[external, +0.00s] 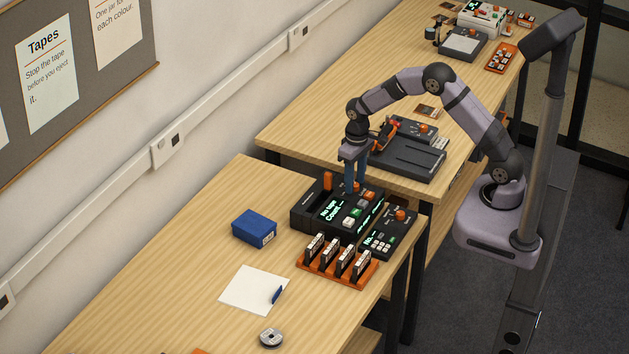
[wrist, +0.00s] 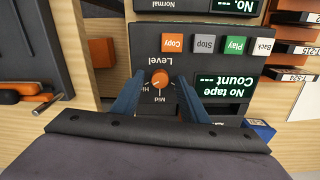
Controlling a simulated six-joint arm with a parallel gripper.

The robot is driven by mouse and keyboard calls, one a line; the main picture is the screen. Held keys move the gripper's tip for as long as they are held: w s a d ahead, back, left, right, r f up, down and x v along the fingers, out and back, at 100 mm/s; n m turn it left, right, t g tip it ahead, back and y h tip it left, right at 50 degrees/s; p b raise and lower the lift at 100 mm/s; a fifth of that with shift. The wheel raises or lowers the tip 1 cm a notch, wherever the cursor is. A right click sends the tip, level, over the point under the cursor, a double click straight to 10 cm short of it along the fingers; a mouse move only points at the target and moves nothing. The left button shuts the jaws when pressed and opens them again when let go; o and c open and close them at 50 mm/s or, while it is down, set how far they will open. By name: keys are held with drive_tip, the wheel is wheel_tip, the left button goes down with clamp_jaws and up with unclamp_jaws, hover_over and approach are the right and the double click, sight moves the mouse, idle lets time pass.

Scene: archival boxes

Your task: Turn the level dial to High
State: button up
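The level dial (wrist: 160,78) is a small round orange knob on a black deck (wrist: 207,24), beside the upside-down word "Level". The words "Mid" and part of "Hi" show beside it; any other label is hidden, and I cannot tell clearly where the dial points. My gripper (wrist: 158,80) is open, with one blue finger on each side of the dial and a gap to it on both sides. In the external view my gripper (external: 355,188) points straight down at the back right of the deck (external: 309,219), largely covering the dial.
The deck has Copy, Stop, Play and Back buttons (wrist: 235,45) and a screen (wrist: 225,86) reading "No tape". An upright orange part (external: 328,181) stands left of my gripper. A smaller device (external: 378,247) and an orange tape rack (external: 325,275) stand close by. A blue box (external: 254,228) sits left.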

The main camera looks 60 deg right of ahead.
sight(354, 184)
drive_tip(key=shift+r+b, duration=1.05)
drive_tip(key=shift+r, duration=2.6)
drive_tip(key=s+a+f+n, duration=0.1)
drive_tip(key=s+a, duration=0.2)
drive_tip(key=s, duration=2.1)
drive_tip(key=shift+s, duration=0.4)
